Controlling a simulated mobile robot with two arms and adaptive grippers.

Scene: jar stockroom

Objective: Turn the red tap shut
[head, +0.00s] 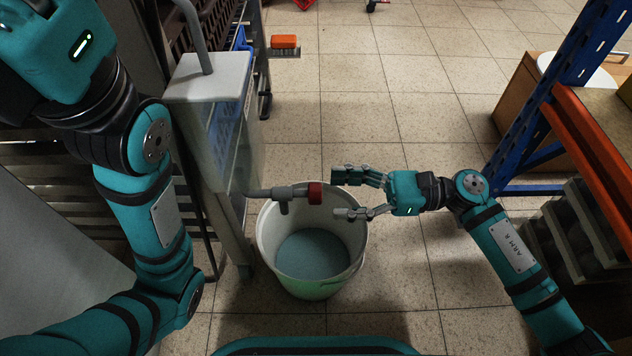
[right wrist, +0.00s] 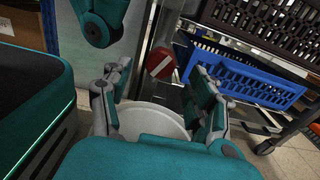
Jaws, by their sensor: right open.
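The red tap (head: 315,193) is a round red knob on the end of a grey pipe (head: 270,193) that comes out of a grey tank stand. In the right wrist view the red tap (right wrist: 161,64) shows face-on with a pale stripe across it, between and beyond the fingers. My right gripper (head: 352,195) is open, its two fingers pointing left at the knob, just right of it and apart from it. The right gripper also shows in the right wrist view (right wrist: 160,88). My left arm comes in from the left; its gripper is out of the picture.
A white bucket (head: 265,235) with blue-grey contents stands on the floor under the tap; it also shows in the right wrist view (right wrist: 150,112). A blue and orange rack (head: 560,90) stands at the right. A blue crate (right wrist: 245,80) is beyond.

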